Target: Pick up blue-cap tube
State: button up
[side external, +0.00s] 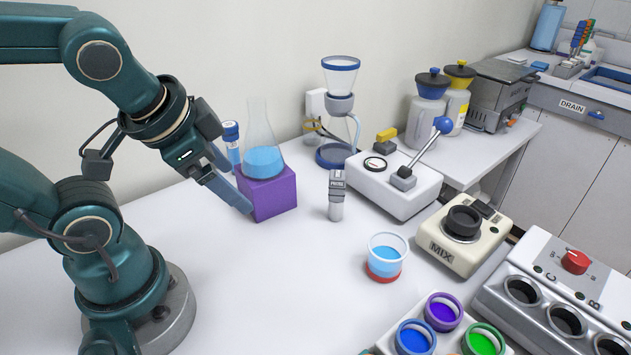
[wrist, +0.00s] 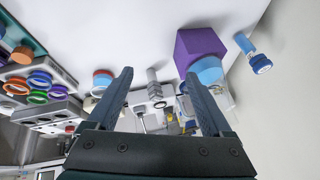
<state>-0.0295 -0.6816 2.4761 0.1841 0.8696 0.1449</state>
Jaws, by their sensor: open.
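The blue-cap tube (side external: 232,143) stands upright at the back of the table, left of the flask; my gripper partly hides its lower part. In the wrist view the blue-cap tube (wrist: 252,53) is at the upper right, outside the span of my fingers. My gripper (side external: 236,186) is open and empty, in front of the tube in the side view. Its two fingers also show in the wrist view (wrist: 158,74), spread apart with nothing held between them.
A flask of blue liquid (side external: 264,160) sits on a purple block (side external: 268,198) close to my fingers. A grey-capped tube (side external: 336,200), a blue-filled beaker (side external: 386,257) and a white lever device (side external: 392,190) stand to the right.

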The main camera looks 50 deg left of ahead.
jog(key=w+a+m+y, duration=0.3)
jog(key=a+m+y, duration=0.2)
jog(key=a+m, duration=0.5)
notch_tip(320, 180, up, 3)
jog(key=m+t+y, duration=0.2)
jog(key=m+y, duration=0.2)
jog(key=m, duration=0.9)
send_over(227, 130)
jog(key=s+d, duration=0.3)
jog(key=d, duration=0.1)
jog(key=f, duration=0.6)
jog(key=shift+w+f, duration=0.2)
jog(key=shift+f, duration=0.15)
jog(key=shift+x, duration=3.8)
jog(key=shift+f, duration=0.1)
grip_shut()
